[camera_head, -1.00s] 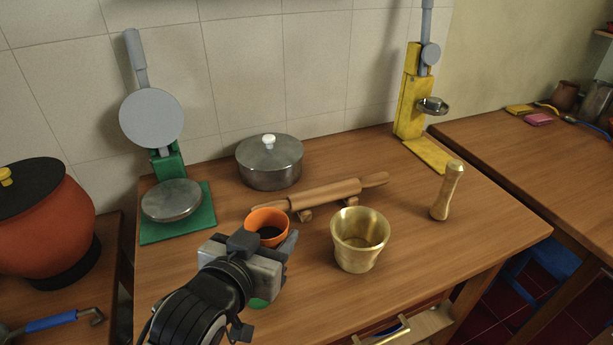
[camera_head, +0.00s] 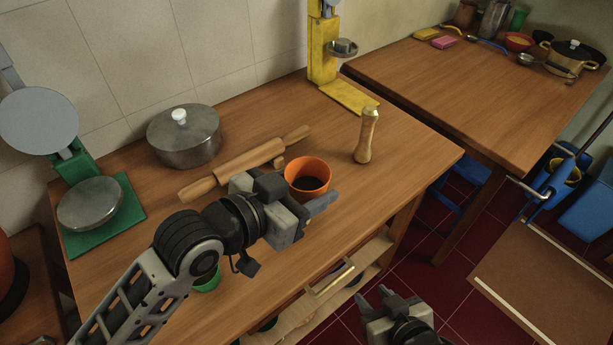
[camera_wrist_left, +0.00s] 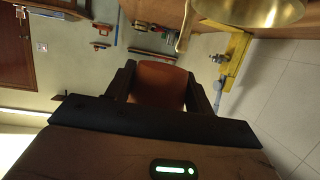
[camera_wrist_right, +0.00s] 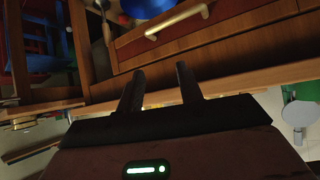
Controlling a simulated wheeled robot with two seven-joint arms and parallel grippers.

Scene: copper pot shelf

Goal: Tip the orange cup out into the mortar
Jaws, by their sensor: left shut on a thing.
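The orange cup (camera_head: 308,168) has dark contents inside and looks roughly upright. My left gripper (camera_head: 308,203) is shut on it and holds it above the table; the cup also shows between the fingers in the left wrist view (camera_wrist_left: 160,84). The brass mortar (camera_wrist_left: 250,10) shows at the top of the left wrist view, close to the cup. In the head view the mortar is hidden behind the cup and my left gripper. My right gripper (camera_head: 376,300) is low in front of the table, with its fingers apart and empty (camera_wrist_right: 160,85).
A rolling pin (camera_head: 235,167), a lidded pot (camera_head: 184,140), a green scale (camera_head: 110,225) and a yellow press (camera_head: 325,60) stand behind. A green cup (camera_head: 207,281) is below my left arm. A drawer handle (camera_head: 333,281) is at the front.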

